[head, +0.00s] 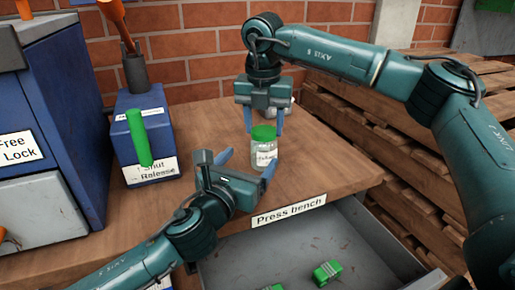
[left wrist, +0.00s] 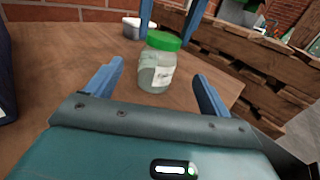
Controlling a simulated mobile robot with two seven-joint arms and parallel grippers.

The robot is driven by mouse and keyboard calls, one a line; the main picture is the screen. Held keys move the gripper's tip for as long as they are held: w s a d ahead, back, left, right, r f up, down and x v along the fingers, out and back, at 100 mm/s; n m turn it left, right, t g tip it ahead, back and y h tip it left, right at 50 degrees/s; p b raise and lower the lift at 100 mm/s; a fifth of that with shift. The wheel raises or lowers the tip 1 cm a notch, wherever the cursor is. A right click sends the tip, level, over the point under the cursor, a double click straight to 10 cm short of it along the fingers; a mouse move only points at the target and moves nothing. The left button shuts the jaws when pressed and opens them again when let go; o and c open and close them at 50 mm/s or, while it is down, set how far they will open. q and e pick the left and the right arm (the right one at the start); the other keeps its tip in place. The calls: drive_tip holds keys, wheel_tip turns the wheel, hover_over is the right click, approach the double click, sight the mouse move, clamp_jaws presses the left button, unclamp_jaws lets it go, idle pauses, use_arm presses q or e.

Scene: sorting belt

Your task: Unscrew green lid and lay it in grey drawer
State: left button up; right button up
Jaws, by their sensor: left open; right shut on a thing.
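A glass jar (head: 264,158) with a white label stands upright on the wooden bench. Its green lid (head: 264,133) sits on top; both also show in the left wrist view, the jar (left wrist: 155,72) and lid (left wrist: 163,41). My right gripper (head: 265,133) reaches in from behind, its blue fingers shut on either side of the lid. My left gripper (head: 245,167) is open and empty in front of the jar, fingers pointing at it. The jar lies just beyond its fingertips. The grey drawer (head: 310,235) is pulled open below the bench edge.
Green blocks (head: 327,272) lie in the drawer. A blue box with a green lever (head: 139,138) stands left of the jar, beside a larger blue machine (head: 60,120). A white container (left wrist: 132,28) stands behind the jar. Wooden pallets (head: 400,150) are at the right.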

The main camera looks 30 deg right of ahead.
sight(259, 147)
use_arm(q)
drive_tip(key=shift+x, duration=3.55)
drive_tip(key=shift+c, duration=0.3)
drive_tip(key=c, duration=1.4)
use_arm(e)
drive_tip(key=o, duration=0.4)
drive_tip(key=shift+c, duration=0.2)
drive_tip(key=c, duration=0.6)
drive_tip(key=n, duration=0.5)
drive_tip(key=shift+n+y, duration=0.3)
drive_tip(key=shift+n, duration=0.1)
drive_tip(key=shift+c, duration=0.2)
